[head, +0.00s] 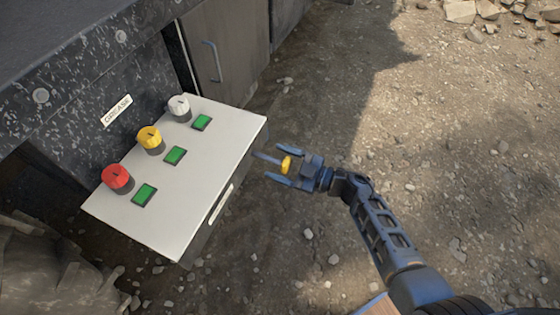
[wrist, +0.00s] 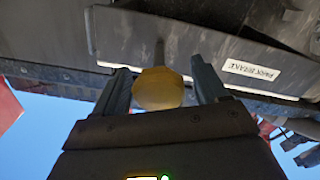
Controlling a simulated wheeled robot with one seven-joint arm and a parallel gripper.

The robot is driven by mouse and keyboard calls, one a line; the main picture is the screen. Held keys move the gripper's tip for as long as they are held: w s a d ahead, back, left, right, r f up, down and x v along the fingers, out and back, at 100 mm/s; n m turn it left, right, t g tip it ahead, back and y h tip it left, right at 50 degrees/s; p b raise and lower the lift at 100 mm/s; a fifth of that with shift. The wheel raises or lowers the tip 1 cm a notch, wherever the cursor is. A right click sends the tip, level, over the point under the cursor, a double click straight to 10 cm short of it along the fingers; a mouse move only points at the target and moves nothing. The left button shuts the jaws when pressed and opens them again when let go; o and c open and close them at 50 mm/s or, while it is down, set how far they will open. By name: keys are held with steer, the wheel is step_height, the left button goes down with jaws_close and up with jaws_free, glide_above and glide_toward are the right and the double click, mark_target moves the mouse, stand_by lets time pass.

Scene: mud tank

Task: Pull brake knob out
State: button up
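The brake knob is a yellow rounded knob (wrist: 158,90) on a grey stem that runs to the dark panel face in the wrist view. A white PARK BRAKE label (wrist: 252,69) is on that face to its right. My gripper (wrist: 162,82) is open, with one finger on each side of the knob. A gap shows at the right finger; I cannot tell whether the left finger touches. In the head view, the knob (head: 287,165) sits between the spread fingers of my gripper (head: 262,168), beside the control box's right edge.
The light grey control box (head: 215,160) has red (head: 117,178), yellow (head: 150,138) and white (head: 179,107) rotary knobs and green buttons on top. A GREASE label (head: 117,110) is on the speckled wall behind. Open gravel ground (head: 470,150) lies to the right.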

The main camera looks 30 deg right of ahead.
steer(key=shift+v, duration=3.9)
steer(key=shift+s+a, duration=0.2)
steer(key=shift+s, duration=0.2)
steer(key=s+a+r+m+h, duration=0.2)
steer(key=s+r+m+h, duration=0.1)
steer(key=s+r, duration=0.4)
steer(key=s+a+r+m+h, duration=0.1)
steer(key=s+r+m+h, duration=0.3)
steer(key=s, duration=1)
steer(key=s+a+r+m+h, duration=0.2)
steer(key=s+r+m+h, duration=0.1)
steer(key=s+r, duration=0.7)
steer(key=shift+a+r+m+h, duration=0.35)
steer(key=shift+r+m, duration=0.2)
steer(key=shift+m, duration=0.25)
steer(key=shift+s, duration=0.1)
steer(key=shift+c, duration=0.4)
